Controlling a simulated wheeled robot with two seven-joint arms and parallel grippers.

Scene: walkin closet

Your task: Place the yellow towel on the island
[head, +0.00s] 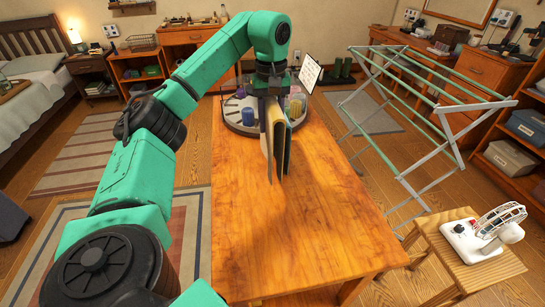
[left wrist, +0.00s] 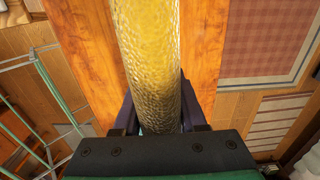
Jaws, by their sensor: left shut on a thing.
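The towel hangs over the far half of the wooden island (head: 300,225). I cannot tell whether its lower edge touches the top. My right gripper is not in view.
A round tray (head: 236,117) with a blue container (head: 272,123) and other jars stands at the island's far end, close behind the towel. The island's near part is clear. A drying rack (head: 425,110) and a stool with a white fan (head: 482,235) stand to the right.

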